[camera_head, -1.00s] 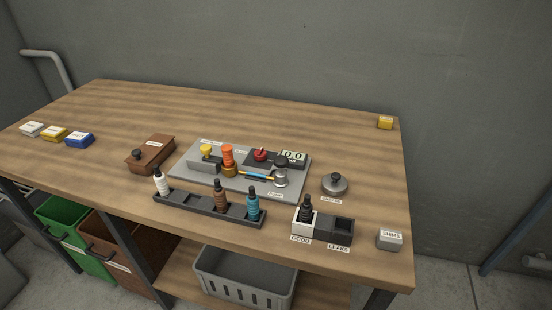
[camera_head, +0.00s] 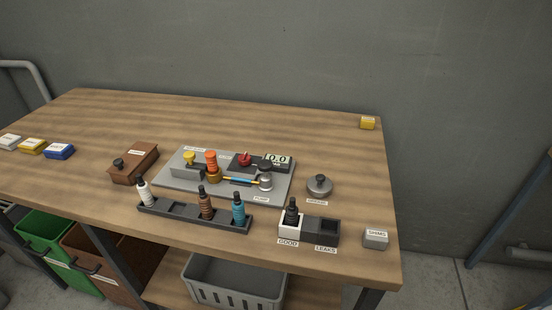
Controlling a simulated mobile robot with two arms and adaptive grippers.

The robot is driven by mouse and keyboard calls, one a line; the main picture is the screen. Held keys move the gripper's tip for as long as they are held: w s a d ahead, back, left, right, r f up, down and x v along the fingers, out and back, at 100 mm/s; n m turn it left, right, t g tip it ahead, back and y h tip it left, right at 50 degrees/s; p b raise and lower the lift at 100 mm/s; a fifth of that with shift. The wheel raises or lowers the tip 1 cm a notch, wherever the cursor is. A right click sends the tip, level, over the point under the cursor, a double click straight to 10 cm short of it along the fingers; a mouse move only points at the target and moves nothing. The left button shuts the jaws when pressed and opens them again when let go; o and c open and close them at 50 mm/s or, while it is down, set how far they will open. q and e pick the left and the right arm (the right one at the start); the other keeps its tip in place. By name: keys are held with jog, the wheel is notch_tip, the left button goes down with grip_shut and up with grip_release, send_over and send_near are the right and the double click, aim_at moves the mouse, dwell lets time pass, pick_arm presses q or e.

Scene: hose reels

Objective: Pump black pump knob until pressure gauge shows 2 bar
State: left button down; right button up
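A grey test board (camera_head: 168,184) lies on the wooden workbench. The black pump knob (camera_head: 265,166) stands on it, above a round silver pump body (camera_head: 265,182) near a PUMP label. A yellow knob (camera_head: 189,158), an orange fitting (camera_head: 211,160) and a red knob (camera_head: 245,158) are also on the board. A blue and yellow hose piece (camera_head: 240,181) runs towards the pump. Neither of my grippers is in view.
A black rack (camera_head: 180,211) holds white, brown and blue bottles in front of the board. A GOOD/LEAKS tray (camera_head: 322,230) holds a black bottle. A round grey tin (camera_head: 319,186), a SHIMS box (camera_head: 376,239) and a brown box (camera_head: 133,164) stand around it. The bench's back is mostly clear.

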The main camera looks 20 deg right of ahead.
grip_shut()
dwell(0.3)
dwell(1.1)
